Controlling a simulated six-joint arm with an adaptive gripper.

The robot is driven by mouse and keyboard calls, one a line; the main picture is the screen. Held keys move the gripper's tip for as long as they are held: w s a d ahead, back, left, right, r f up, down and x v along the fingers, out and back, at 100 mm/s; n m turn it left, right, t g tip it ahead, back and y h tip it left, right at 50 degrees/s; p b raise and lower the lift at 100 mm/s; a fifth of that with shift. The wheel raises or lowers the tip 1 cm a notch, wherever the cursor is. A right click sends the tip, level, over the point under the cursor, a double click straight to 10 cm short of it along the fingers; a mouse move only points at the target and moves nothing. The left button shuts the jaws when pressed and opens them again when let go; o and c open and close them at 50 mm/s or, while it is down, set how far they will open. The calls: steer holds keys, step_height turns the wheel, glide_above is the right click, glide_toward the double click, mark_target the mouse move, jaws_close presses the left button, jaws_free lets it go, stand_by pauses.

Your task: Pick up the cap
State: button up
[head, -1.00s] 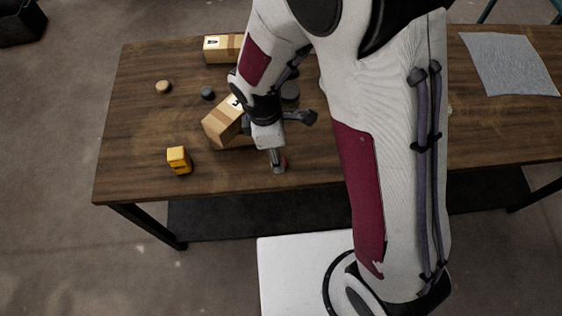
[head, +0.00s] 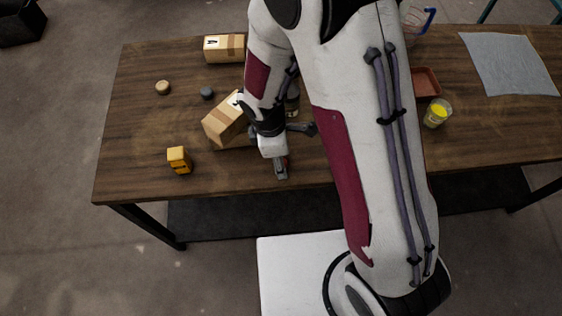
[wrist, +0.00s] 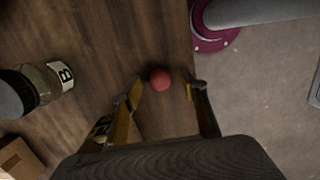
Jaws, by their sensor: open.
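A small round red cap (wrist: 160,79) lies on the table in the wrist view, between and just beyond the fingertips of my gripper (wrist: 162,92). The fingers are apart and empty, one on each side of it in the picture. In the head view my gripper (head: 280,172) points down near the table's front edge, and only a sliver of red shows beside it. Two other round, cap-like pieces, one tan (head: 162,87) and one dark grey (head: 207,93), lie at the back left.
A jar labelled B (wrist: 50,82) stands left in the wrist view. A tilted cardboard box (head: 224,122) is close left of my gripper; another box (head: 222,48) lies behind. A yellow block (head: 179,160) stands front left. A yellow-filled cup (head: 437,113) and reddish tray (head: 425,83) are right.

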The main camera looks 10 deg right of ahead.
stand_by(0.3)
steer(key=c, duration=0.8)
steer(key=shift+r, duration=0.2)
steer(key=shift+r, duration=4.8)
